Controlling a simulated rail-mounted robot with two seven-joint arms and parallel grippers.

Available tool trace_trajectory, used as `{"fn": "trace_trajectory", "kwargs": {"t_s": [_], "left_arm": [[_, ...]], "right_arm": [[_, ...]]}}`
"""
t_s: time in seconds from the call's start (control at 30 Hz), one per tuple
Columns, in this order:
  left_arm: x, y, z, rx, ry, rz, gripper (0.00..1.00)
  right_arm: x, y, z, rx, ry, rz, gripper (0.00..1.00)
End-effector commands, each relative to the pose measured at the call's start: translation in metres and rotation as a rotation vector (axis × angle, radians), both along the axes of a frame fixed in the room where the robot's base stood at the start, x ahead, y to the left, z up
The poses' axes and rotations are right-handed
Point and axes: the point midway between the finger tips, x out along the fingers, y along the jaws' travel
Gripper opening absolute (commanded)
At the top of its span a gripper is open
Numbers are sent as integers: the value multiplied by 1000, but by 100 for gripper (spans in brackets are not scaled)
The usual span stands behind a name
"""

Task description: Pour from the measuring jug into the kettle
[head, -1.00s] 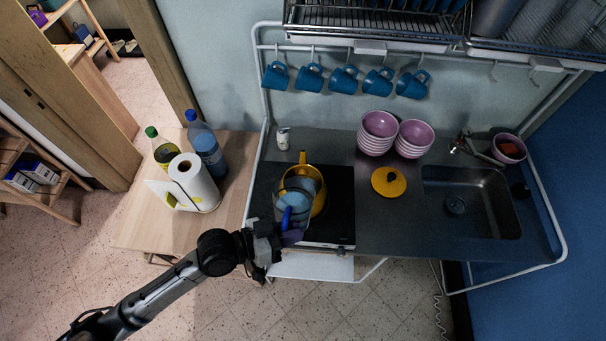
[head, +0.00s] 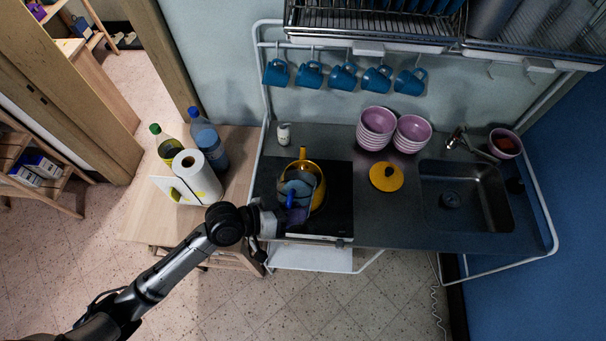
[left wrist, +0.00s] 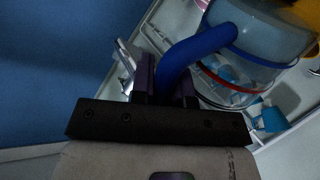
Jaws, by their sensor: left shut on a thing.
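The yellow kettle (head: 320,186) stands on the black hob (head: 340,218), with its spout end toward the wall. The clear measuring jug (head: 296,188) is over the left part of the kettle and hides much of it. My left gripper (head: 291,214) is shut on the jug's blue handle, at the front of the kettle. In the left wrist view, the purple fingers (left wrist: 165,82) grip the blue handle (left wrist: 197,50), and the clear jug (left wrist: 245,45) looks tilted. I cannot tell whether liquid is flowing. My right gripper is not in view.
The yellow lid (head: 386,177) lies right of the hob, with pink bowls (head: 377,124) behind it and the sink (head: 468,190) farther right. Paper towel (head: 196,178) and bottles (head: 208,145) stand on the left wooden table. Blue mugs (head: 343,75) hang above.

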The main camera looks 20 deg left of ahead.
Motion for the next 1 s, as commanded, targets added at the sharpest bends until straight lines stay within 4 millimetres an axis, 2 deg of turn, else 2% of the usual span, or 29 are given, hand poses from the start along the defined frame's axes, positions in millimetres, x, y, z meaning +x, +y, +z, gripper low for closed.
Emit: {"fn": "trace_trajectory", "kwargs": {"t_s": [1.0], "left_arm": [[11,2,7,-24,108,0,0]], "right_arm": [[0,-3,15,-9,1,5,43]]}}
